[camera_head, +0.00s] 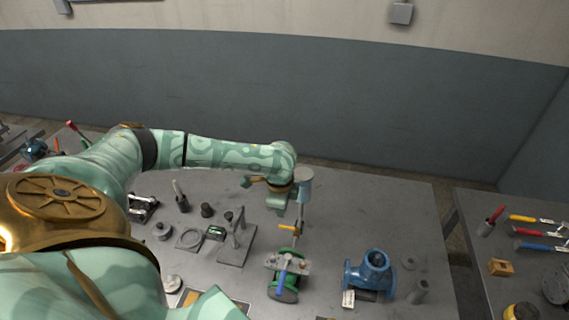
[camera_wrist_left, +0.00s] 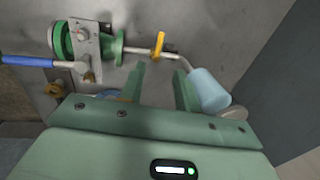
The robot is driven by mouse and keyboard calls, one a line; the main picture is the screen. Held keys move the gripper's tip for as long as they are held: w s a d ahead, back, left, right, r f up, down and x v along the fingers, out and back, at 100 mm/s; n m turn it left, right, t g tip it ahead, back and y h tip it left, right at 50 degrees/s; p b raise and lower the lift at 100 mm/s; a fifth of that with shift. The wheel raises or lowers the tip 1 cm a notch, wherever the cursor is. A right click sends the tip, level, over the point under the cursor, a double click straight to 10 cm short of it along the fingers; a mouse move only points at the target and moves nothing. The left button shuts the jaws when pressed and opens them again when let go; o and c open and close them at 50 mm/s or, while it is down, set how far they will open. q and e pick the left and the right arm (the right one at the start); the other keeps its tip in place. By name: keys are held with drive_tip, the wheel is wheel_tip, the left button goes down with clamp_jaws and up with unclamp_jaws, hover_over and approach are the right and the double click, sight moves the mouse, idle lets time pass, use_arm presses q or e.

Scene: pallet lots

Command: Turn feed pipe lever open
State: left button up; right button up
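A thin metal feed pipe (camera_wrist_left: 138,50) runs from a green flanged valve (camera_head: 285,290) to a light blue cylinder (camera_head: 305,187). The cylinder also shows in the left wrist view (camera_wrist_left: 208,90). A small yellow lever (camera_head: 288,228) sits on the pipe and points across it; it also shows in the left wrist view (camera_wrist_left: 158,45). A blue lever (camera_wrist_left: 28,60) is on the green valve. My left gripper (camera_wrist_left: 161,76) is open and empty, close to the pipe, with the yellow lever just beyond its fingertips. I see no contact. My right gripper is not in view.
A blue valve body (camera_head: 375,270) stands to the right on the grey table (camera_head: 385,205). A metal stand (camera_head: 238,240), a ring (camera_head: 189,238) and small parts lie to the left. Another bench at right holds tools (camera_head: 540,231). The table's back right is clear.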

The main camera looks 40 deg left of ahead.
sight(288, 228)
use_arm(q)
drive_tip(key=f+b, duration=0.1)
drive_tip(key=f, duration=0.3)
drive_tip(key=w+f+b, duration=0.1)
drive_tip(key=f, duration=0.3)
drive_tip(key=w+a+f+b, duration=0.1)
drive_tip(key=f, duration=0.3)
drive_tip(key=shift+a, duration=0.1)
drive_tip(key=shift+f, duration=0.1)
clamp_jaws()
